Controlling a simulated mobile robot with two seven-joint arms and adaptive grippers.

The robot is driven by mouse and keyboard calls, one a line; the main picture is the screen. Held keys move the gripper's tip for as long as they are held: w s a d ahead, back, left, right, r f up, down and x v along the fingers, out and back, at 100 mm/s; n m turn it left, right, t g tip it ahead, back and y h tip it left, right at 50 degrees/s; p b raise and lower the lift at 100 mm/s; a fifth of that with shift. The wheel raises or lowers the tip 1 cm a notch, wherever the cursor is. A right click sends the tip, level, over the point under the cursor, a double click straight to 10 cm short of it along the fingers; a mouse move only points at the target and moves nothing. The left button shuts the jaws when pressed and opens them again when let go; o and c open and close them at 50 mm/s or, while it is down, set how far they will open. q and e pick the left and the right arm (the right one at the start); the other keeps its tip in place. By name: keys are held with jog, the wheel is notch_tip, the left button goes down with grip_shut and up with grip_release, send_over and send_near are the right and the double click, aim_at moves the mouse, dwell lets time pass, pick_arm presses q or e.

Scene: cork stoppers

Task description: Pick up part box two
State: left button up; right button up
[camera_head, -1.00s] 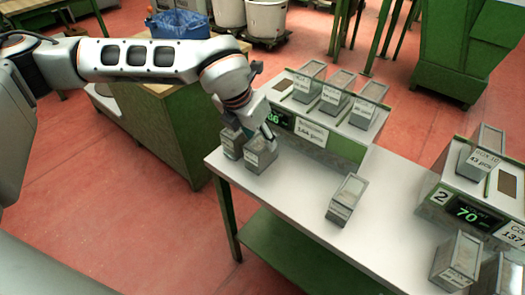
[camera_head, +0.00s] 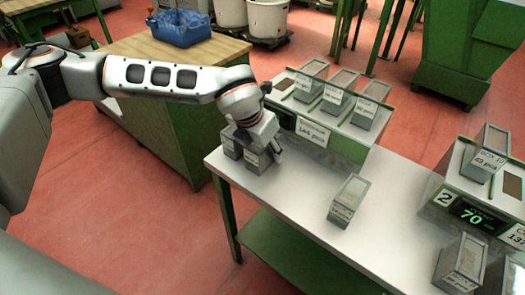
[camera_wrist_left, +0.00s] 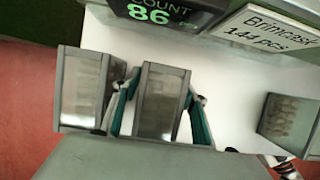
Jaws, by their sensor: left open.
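Two grey part boxes stand side by side at the table's left end: the left one (camera_head: 229,149) and the right one (camera_head: 253,161). My left gripper (camera_head: 264,150) is over the right one, partly hiding both. In the left wrist view the open fingers (camera_wrist_left: 160,88) stand on either side of the middle box (camera_wrist_left: 160,110), with the left box (camera_wrist_left: 83,92) just beyond one finger. I cannot read which box is number two. A third box (camera_head: 347,201) stands apart, also seen in the left wrist view (camera_wrist_left: 288,122). My right gripper is not in view.
A counting scale (camera_head: 350,146) with several boxes on top stands behind on the white table (camera_head: 290,201). A second scale (camera_head: 470,215) and more boxes are at the right. The table middle is mostly clear.

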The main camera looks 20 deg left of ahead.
pick_arm(q)
jog(key=shift+f, duration=0.25)
dwell(0.4)
jog(key=c, duration=0.9)
